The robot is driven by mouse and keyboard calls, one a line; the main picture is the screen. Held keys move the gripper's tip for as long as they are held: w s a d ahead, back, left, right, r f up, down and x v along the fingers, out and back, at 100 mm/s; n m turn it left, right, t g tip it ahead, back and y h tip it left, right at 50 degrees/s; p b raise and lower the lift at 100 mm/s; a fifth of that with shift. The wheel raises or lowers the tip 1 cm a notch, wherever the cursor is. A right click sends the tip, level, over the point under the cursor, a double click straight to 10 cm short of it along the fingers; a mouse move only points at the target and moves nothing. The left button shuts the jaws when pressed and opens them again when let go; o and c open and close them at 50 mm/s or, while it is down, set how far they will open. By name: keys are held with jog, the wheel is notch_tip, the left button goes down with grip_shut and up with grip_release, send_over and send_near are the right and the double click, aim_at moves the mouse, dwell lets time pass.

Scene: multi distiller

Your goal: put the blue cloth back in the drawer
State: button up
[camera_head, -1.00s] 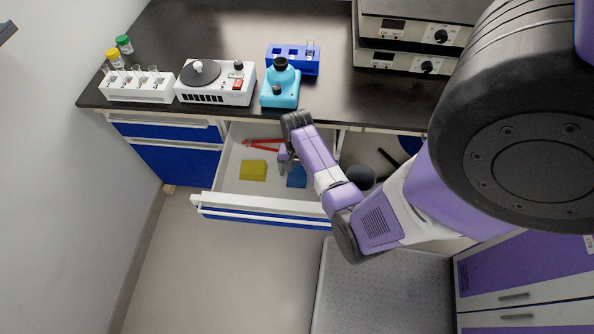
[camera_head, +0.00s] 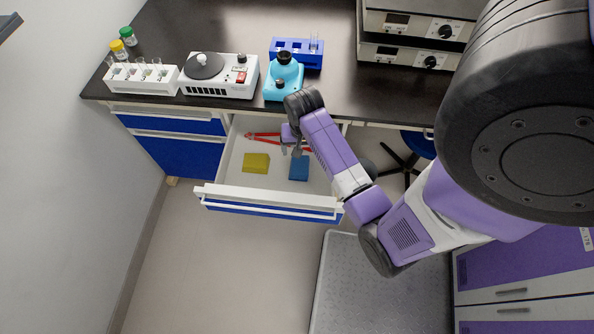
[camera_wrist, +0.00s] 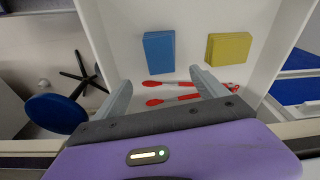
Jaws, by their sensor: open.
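The blue cloth (camera_head: 299,168) lies folded on the floor of the open white drawer (camera_head: 228,178), right of a yellow cloth (camera_head: 256,163). In the wrist view the blue cloth (camera_wrist: 159,52) lies beyond my fingertips, a little left of the middle, with nothing touching it. My gripper (camera_head: 293,150) is open and empty over the back part of the drawer; in the wrist view its two fingers (camera_wrist: 162,88) are spread above red-handled tongs or pliers (camera_wrist: 180,98). The fingers partly hide that red tool.
Above the drawer is a black worktop (camera_head: 340,98) with a turquoise device (camera_head: 284,82), a white stirrer (camera_head: 222,80), a tube rack (camera_head: 137,79) and a blue rack (camera_head: 298,50). The yellow cloth (camera_wrist: 228,48) lies beside the blue one. A blue stool (camera_wrist: 55,112) stands beside the drawer.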

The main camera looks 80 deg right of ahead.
jog(key=a+r+n+t, duration=0.2)
jog(key=a+n, duration=0.1)
jog(key=a, duration=0.2)
jog(key=a+r+n+t+h, duration=0.1)
jog(key=a+r+n+t, duration=0.2)
jog(key=a, duration=0.3)
jog(key=a+r+n+t+h, duration=0.1)
jog(key=a+r+n+t, duration=0.1)
jog(key=a+n+t, duration=0.1)
jog(key=shift+s+a+r+n, duration=0.1)
jog(key=shift+a+n, duration=0.35)
jog(key=shift+a, duration=0.25)
jog(key=shift+s+a+r+n, duration=0.1)
jog(key=shift+a+n, duration=0.35)
jog(key=shift+a, duration=0.2)
jog(key=s+a+r+n+t+y, duration=0.2)
jog(key=a+r+t, duration=0.1)
jog(key=a+r, duration=0.4)
jog(key=s+a+r+n+t+y, duration=0.1)
jog(key=s+a+r+n+t, duration=0.1)
jog(key=a+r, duration=0.6)
notch_tip(320, 180, up, 4)
jog(key=shift+f+t+y, duration=0.1)
jog(key=shift+t+y, duration=0.3)
jog(key=shift+t, duration=0.4)
jog(key=shift+s+d, duration=0.1)
jog(key=shift+s, duration=0.05)
